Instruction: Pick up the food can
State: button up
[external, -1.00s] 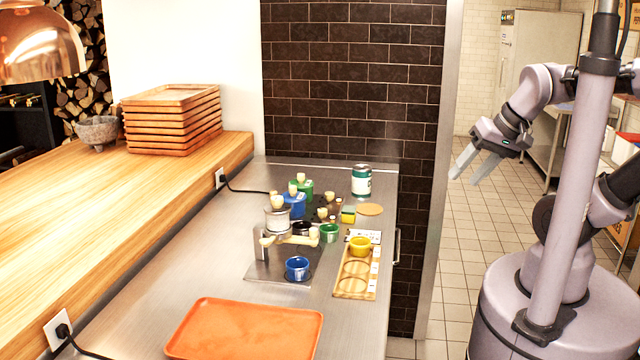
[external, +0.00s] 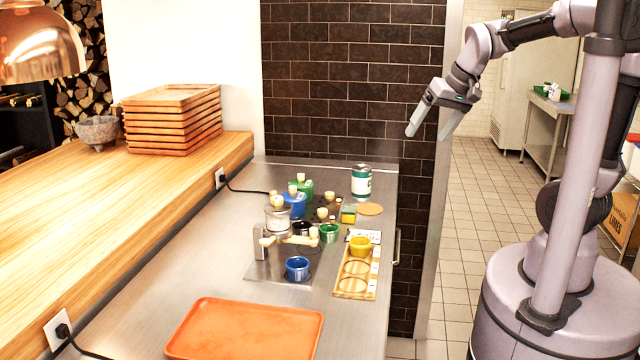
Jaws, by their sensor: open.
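The food can (external: 362,181) is a white and green cylinder with a metal top. It stands upright at the far right of the steel counter, in front of the dark brick wall. My gripper (external: 429,124) is open and empty. In the picture it is up and to the right of the can, clear of it, with its two fingers pointing down and to the left. Nothing hides the can.
A round tan coaster (external: 369,209) lies just in front of the can. Several colored pots and cups, such as a blue cup (external: 297,268), stand left of and nearer than it. A wooden holder (external: 351,284) and an orange tray (external: 246,331) lie nearer.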

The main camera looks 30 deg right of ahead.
jog(key=w+d+p, duration=0.1)
jog(key=w+d, duration=0.1)
jog(key=w, duration=0.8)
jog(key=n+g+h+p, duration=0.1)
jog(key=n+p, duration=0.2)
send_near(365, 170)
jog(key=b+x, duration=0.3)
jog(key=x, duration=0.7)
jog(key=shift+w+d+f, duration=0.1)
jog(key=shift+w, duration=0.1)
jog(key=x, duration=0.2)
jog(key=b+x, duration=0.1)
jog(key=x, duration=0.3)
jog(key=shift+d+b, duration=0.3)
jog(key=shift+d, duration=0.1)
jog(key=shift+s, duration=0.1)
grip_shut()
